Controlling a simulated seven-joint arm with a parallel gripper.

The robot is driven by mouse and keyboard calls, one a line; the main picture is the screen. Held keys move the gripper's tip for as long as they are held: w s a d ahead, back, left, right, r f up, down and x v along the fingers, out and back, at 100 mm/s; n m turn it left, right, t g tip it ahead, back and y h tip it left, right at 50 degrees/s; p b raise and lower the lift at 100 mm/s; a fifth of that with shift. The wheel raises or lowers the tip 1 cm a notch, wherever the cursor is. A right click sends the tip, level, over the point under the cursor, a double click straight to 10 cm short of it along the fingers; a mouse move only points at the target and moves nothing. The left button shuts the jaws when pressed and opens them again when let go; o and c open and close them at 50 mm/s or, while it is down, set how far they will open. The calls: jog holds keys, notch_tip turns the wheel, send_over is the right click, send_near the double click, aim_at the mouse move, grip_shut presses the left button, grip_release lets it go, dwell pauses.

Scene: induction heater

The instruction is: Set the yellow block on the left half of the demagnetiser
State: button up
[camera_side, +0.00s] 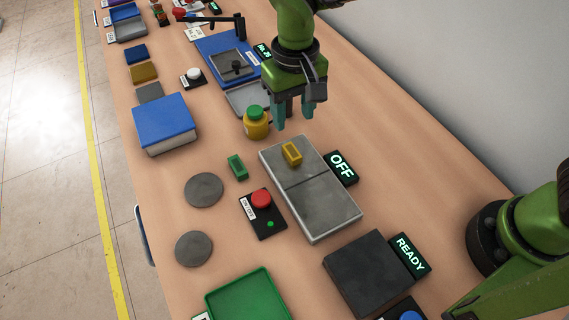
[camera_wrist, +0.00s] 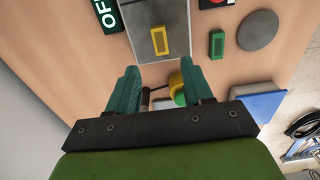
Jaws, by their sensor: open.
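The yellow block (camera_side: 291,153) lies flat on the far half of the grey two-part plate (camera_side: 325,205), which I take for the demagnetiser. A dark line divides the plate across its middle. In the wrist view the block (camera_wrist: 160,41) rests on the plate (camera_wrist: 144,16), ahead of the fingertips. My gripper (camera_side: 293,112) is open and empty, fingers pointing down. It is above the table near the far end of the plate, clear of the block. The wrist view shows the teal fingers (camera_wrist: 159,72) apart with nothing between them.
An OFF sign (camera_side: 341,167) stands beside the plate, and a red-button box (camera_side: 263,211) on its other side. A green block (camera_side: 237,167), a yellow jar with green lid (camera_side: 256,123) and grey discs (camera_side: 204,190) are nearby. A dark block (camera_side: 370,271) with a READY sign is nearer.

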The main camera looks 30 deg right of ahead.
jog(key=s+d+r+m+t+y, duration=0.2)
jog(key=s+d+r+t, duration=0.15)
jog(key=d+r, duration=0.85)
jog(key=s+d+m+t, duration=0.2)
jog(key=s+d+t, duration=0.1)
jog(key=s+d, duration=0.7)
jog(key=shift+s+d+f+t, duration=0.2)
jog(key=shift+d+f+t, duration=0.15)
jog(key=shift+d, duration=0.7)
